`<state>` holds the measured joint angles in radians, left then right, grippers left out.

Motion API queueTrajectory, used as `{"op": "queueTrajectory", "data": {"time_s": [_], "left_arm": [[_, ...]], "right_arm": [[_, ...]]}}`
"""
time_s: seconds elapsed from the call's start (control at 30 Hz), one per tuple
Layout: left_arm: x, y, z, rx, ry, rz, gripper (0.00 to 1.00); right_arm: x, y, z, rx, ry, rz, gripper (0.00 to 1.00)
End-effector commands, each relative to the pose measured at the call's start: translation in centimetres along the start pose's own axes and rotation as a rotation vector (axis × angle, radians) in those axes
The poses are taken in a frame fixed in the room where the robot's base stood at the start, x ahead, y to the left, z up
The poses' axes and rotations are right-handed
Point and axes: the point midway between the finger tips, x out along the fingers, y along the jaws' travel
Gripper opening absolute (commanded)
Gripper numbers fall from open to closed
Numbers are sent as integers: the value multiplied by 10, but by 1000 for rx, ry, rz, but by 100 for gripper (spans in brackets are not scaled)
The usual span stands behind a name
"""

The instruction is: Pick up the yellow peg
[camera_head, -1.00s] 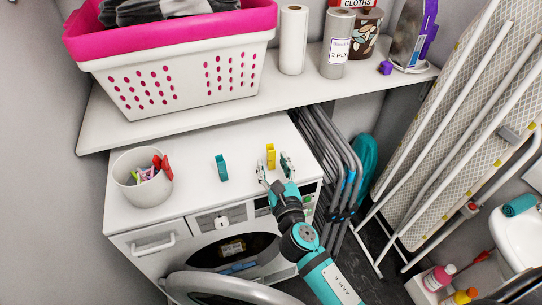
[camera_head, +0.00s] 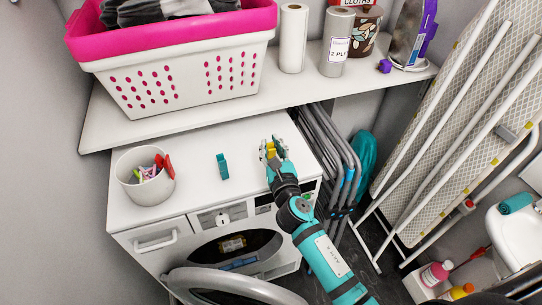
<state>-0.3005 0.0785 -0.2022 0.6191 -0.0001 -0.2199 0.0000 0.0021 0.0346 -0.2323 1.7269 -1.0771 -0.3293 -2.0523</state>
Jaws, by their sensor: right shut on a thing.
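The yellow peg (camera_head: 271,149) stands at the right back of the white dryer top (camera_head: 195,205). My right gripper (camera_head: 273,148) has its two fingers on either side of the peg and is shut on it. The fingers hide part of the peg, and I cannot tell whether its foot still touches the dryer top. My left gripper is not in view.
A white pot (camera_head: 146,190) of pegs is at the left. A shelf (camera_head: 180,123) with a pink-rimmed basket (camera_head: 185,75) overhangs the back. The dryer door (camera_head: 235,283) hangs open in front.

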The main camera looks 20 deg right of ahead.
Motion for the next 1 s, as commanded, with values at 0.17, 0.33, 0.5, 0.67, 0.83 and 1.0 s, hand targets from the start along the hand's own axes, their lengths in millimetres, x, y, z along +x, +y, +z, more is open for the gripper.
{"op": "queueTrajectory", "data": {"time_s": [0.17, 0.33, 0.5, 0.67, 0.83, 1.0], "left_arm": [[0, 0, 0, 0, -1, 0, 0], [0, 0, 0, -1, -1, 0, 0], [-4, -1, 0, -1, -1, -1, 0], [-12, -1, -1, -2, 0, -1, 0], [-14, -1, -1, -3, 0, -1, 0], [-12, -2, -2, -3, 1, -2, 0]], "right_arm": [[0, 0, 0, 0, 0, 0, 3], [0, 0, 0, 0, 0, 0, 3], [0, 0, 8, -1, -2, 0, 3], [0, 0, 25, -1, -3, 1, 3], [-16, -5, 35, -3, 2, 0, 3], [-55, -15, 38, -2, 2, 2, 3]]}}
